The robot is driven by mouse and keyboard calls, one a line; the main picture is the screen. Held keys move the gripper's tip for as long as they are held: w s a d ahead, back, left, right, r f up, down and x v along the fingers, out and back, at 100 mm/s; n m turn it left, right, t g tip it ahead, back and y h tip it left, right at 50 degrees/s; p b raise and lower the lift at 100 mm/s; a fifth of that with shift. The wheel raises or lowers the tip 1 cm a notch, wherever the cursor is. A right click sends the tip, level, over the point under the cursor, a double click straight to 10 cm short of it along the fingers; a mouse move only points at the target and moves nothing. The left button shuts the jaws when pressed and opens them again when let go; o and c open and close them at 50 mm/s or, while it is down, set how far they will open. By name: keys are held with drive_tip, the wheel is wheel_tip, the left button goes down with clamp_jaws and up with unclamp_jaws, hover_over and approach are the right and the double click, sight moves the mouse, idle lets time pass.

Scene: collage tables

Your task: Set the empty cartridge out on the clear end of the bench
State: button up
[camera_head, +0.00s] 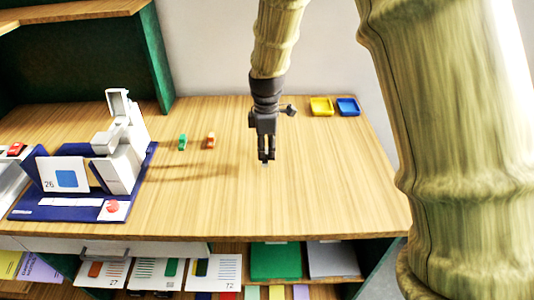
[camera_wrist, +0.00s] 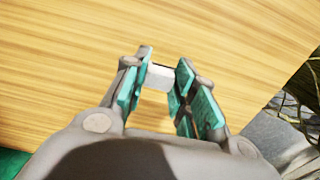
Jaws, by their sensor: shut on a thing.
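My gripper (camera_head: 266,160) points down over the middle of the wooden bench (camera_head: 320,190). Its fingers are shut on a small pale cartridge (camera_wrist: 157,76), which shows as a whitish block between the teal finger pads in the wrist view. In the head view only a small bit of it shows at the fingertips, low over the bench top. I cannot tell whether it touches the wood.
A white device (camera_head: 122,160) with its lid up stands on a blue base (camera_head: 70,208) at left, beside a card (camera_head: 62,175) marked 26. A green piece (camera_head: 182,142) and a red piece (camera_head: 210,141) stand left of my gripper.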

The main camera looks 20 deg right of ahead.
sight(267, 150)
drive_tip(key=shift+w+f+p, duration=0.15)
drive_tip(key=shift+f+p, duration=0.45)
drive_tip(key=shift+f, duration=1.2)
drive_tip(key=shift+f, duration=0.1)
drive_tip(key=o, duration=1)
wheel_tip(267, 150, up, 12)
drive_tip(key=shift+r+b, duration=0.15)
drive_tip(key=shift+b, duration=1.1)
